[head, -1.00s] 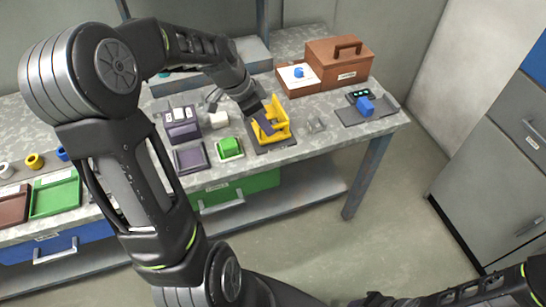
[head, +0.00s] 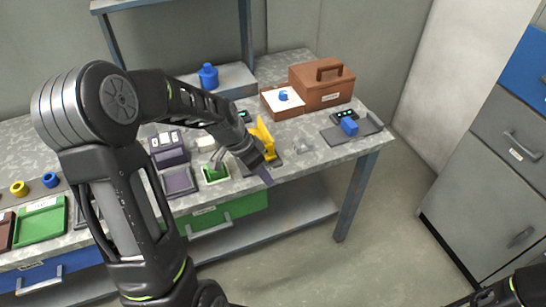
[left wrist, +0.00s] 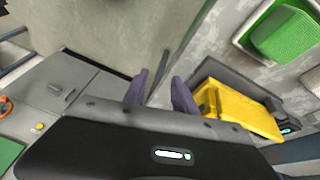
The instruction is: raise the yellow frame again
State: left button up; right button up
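The yellow frame (head: 263,137) stands on a dark base near the front edge of the bench. My left arm partly hides it in the head view, so I cannot tell how far it is raised. It also shows in the left wrist view (left wrist: 240,110), to the right of the fingers. My left gripper (head: 266,177) is just in front of the frame, over the bench edge. In the left wrist view its two purple fingers (left wrist: 160,87) are apart, with nothing between them. My right gripper is out of view.
A green block (left wrist: 285,35) sits beside the frame. A brown case (head: 322,85) and a white-topped box (head: 283,101) stand behind. Open floor lies in front.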

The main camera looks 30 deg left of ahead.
pick_arm(q)
jog(key=s+d+f+n+g, duration=0.1)
jog(key=s+d+f+n, duration=0.3)
jog(key=d+f, duration=0.95)
jog(key=s+d+f+n, duration=0.1)
jog(key=s+d+f, duration=0.3)
jog(key=s+d, duration=0.2)
jog(key=s+d+f+n+g+h, duration=0.1)
jog(key=s+d+f, duration=0.3)
jog(key=s, duration=0.5)
jog(key=shift+d+f+n+g, duration=0.3)
jog(key=shift+d+f+n, duration=0.1)
jog(key=shift+d, duration=0.45)
jog(key=shift+c, duration=0.5)
